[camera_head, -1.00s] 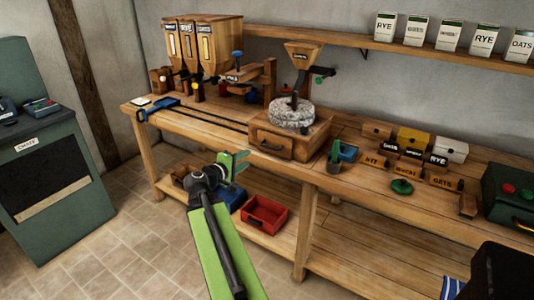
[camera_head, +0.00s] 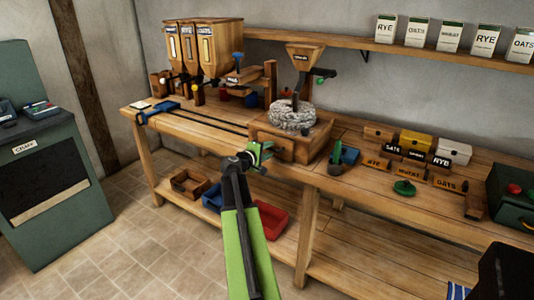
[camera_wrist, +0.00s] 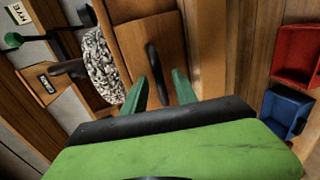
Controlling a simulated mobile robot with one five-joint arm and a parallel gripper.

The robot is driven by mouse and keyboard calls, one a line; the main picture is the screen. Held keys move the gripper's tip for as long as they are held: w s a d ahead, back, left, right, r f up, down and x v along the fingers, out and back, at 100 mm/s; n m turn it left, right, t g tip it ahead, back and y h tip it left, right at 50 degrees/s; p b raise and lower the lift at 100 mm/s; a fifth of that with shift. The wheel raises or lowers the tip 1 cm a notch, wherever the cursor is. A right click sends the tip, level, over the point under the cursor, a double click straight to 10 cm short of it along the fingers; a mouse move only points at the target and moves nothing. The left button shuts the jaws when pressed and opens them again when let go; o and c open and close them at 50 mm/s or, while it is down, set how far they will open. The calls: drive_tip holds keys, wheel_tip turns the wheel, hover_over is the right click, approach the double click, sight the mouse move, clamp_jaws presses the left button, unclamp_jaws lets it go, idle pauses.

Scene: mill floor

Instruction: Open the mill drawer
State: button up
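The mill is a wooden base with a speckled grey millstone (camera_head: 292,118) and a wooden hopper (camera_head: 303,57) above. Its drawer (camera_head: 296,150) is in the front of the base and looks shut. My gripper (camera_head: 260,151) is in front of the drawer and hides its handle in the head view. In the wrist view the drawer front (camera_wrist: 133,42) carries a black bar handle (camera_wrist: 152,62). My gripper's two green fingers (camera_wrist: 160,78) are open, with the handle's lower part between them in the picture. I cannot tell whether they touch it.
A lower shelf carries a red bin (camera_head: 270,218) and a blue bin (camera_head: 212,199). Grain hoppers (camera_head: 205,45) stand at the back left.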

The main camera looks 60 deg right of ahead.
clamp_jaws()
idle(1.3)
